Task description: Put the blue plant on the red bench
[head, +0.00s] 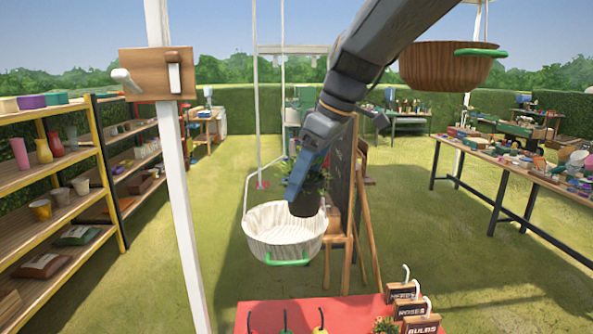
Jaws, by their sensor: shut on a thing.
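My gripper (300,184) is shut on a potted plant with green leaves and a dark pot (306,204). The leaves (318,177) stick out around the fingers, and I cannot make out any blue on them. The pot is in the air in front of the hanging white basket's rim, and I cannot tell whether they touch. The red bench (350,313) is at the bottom of the head view, nearer and lower than the held plant. Only its far part shows; its near part is cut off by the frame.
The white basket (284,246) hangs from cords. A wooden basket (448,72) hangs at the upper right. Labelled boxes (419,325) and a small plant (385,325) stand on the bench's right side. A white post (182,215), shelves (55,163) and a cluttered table (520,165) flank open grass.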

